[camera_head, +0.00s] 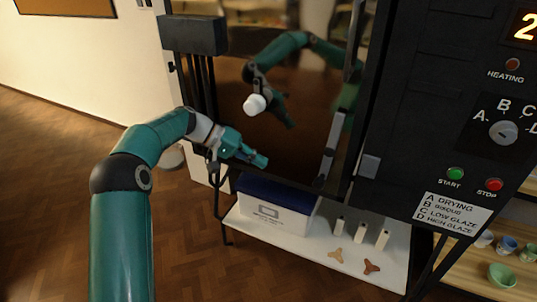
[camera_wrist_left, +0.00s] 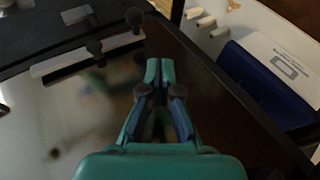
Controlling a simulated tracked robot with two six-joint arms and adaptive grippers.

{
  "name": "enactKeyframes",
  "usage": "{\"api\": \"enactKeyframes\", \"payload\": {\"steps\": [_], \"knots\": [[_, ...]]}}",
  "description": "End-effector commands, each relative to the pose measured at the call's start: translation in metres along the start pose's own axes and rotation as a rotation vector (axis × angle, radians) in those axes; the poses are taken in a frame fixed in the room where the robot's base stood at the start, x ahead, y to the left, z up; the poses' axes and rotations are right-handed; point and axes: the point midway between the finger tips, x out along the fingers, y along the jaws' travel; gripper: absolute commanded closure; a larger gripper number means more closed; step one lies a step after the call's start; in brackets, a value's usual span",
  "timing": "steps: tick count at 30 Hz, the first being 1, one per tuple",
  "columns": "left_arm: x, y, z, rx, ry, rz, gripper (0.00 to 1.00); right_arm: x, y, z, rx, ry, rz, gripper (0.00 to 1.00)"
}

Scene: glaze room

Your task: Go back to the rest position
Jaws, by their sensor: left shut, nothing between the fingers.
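My left gripper (camera_head: 257,159) is shut and empty, just in front of the lower part of the kiln's dark glossy door (camera_head: 300,130). In the left wrist view its teal fingers (camera_wrist_left: 160,72) are together with nothing between them. The door reflects my arm. The door's handle bar (camera_head: 338,135) is to the right of the gripper. My right gripper does not show in either view.
Below the door, a low white shelf (camera_head: 315,244) holds a white box with a blue lid (camera_head: 272,206), several pale posts and two small three-armed pieces. The control panel (camera_head: 470,130) is at right. Bowls (camera_head: 502,275) stand at lower right.

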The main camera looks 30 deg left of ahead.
Motion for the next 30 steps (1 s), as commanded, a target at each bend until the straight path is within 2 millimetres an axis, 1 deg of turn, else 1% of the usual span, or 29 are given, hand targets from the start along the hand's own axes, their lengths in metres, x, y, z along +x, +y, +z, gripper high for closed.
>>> {"api": "enactKeyframes", "payload": {"steps": [5,7,9,11,12,14,15,17,18,19,20,21,22,23,24,26,27,29,30], "knots": [[0.000,0.001,0.000,0.000,0.000,0.000,1.00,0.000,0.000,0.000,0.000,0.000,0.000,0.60],[0.000,0.006,-0.001,0.005,-0.003,0.002,1.00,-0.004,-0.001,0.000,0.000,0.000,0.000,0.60],[0.005,0.019,-0.001,0.015,-0.021,0.009,1.00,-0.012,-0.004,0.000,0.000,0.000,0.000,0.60],[0.018,0.034,0.003,0.020,-0.056,0.022,1.00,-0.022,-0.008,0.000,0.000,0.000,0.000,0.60],[0.032,0.039,0.012,0.008,-0.098,0.033,1.00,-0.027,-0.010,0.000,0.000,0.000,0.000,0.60],[0.055,0.042,0.034,-0.020,-0.182,0.040,1.00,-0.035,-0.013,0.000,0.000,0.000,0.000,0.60],[0.073,0.041,0.052,-0.042,-0.240,0.034,1.00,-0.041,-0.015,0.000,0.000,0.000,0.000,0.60],[0.102,0.035,0.083,-0.079,-0.321,0.002,1.00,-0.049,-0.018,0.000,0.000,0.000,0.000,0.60],[0.121,0.028,0.105,-0.105,-0.368,-0.032,1.00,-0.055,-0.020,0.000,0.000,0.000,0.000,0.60],[0.135,0.021,0.124,-0.123,-0.401,-0.064,1.00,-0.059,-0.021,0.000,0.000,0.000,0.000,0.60],[0.146,0.014,0.143,-0.138,-0.432,-0.098,1.00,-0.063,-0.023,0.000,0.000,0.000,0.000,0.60],[0.160,0.004,0.169,-0.155,-0.469,-0.148,1.00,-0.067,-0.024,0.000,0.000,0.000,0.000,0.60],[0.169,-0.003,0.189,-0.165,-0.495,-0.187,1.00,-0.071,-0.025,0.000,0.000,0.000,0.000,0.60],[0.177,-0.011,0.210,-0.170,-0.518,-0.226,1.00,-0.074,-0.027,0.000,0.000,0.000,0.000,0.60],[0.184,-0.021,0.238,-0.175,-0.547,-0.282,1.00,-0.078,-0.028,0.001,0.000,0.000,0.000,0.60],[0.191,-0.036,0.280,-0.167,-0.581,-0.363,1.00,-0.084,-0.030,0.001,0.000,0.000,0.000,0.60],[0.192,-0.045,0.307,-0.155,-0.599,-0.414,1.00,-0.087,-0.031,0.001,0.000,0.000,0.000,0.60],[0.191,-0.058,0.345,-0.128,-0.613,-0.484,1.00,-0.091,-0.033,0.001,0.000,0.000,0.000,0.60],[0.188,-0.065,0.367,-0.104,-0.614,-0.523,1.00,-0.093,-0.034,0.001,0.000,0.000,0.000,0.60]]}}
